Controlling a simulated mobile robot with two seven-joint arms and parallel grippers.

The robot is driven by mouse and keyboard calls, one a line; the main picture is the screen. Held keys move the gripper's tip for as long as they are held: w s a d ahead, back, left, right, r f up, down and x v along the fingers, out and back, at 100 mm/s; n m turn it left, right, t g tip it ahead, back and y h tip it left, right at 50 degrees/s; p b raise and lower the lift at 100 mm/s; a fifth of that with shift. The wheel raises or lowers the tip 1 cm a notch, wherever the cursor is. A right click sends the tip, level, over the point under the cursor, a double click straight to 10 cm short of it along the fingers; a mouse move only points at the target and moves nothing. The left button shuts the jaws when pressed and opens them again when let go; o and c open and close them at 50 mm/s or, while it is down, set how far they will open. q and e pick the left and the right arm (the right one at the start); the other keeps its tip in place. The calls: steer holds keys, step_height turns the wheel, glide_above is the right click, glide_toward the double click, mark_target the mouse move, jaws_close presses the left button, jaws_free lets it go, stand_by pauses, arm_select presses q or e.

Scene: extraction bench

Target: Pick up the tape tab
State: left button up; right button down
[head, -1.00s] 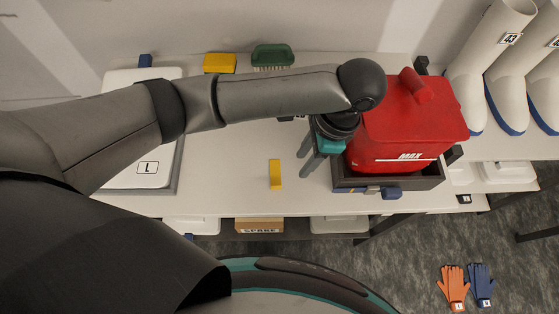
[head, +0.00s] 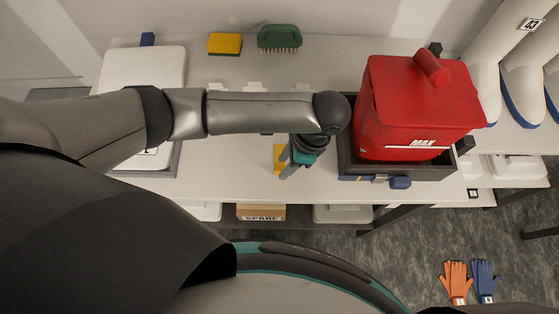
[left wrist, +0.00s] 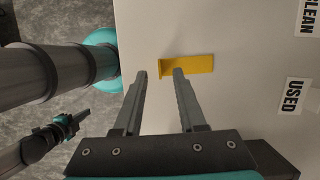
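The tape tab is a small yellow strip (head: 278,158) lying on the bench, partly hidden behind my left gripper in the head view. In the left wrist view the tab (left wrist: 192,64) shows whole, with a raised lip at its left end. My left gripper (head: 286,164) points down at the tab. In the left wrist view its two fingers (left wrist: 162,74) are apart with nothing between them, the tips just short of the tab's lip end. What looks like my right gripper (left wrist: 70,126) shows small at the lower left of the wrist view, over the floor.
A red container marked MAX (head: 408,115) sits in a dark tray (head: 440,166) right of my gripper. A white lidded box (head: 140,70) is at the left. A yellow sponge (head: 225,44) and green brush (head: 279,38) lie at the back. The bench front is clear.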

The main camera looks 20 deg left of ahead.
arm_select(q)
steer(key=x, duration=0.2)
steer(key=shift+a+f, duration=0.1)
steer(key=shift+f, duration=0.2)
jaws_close()
stand_by(0.3)
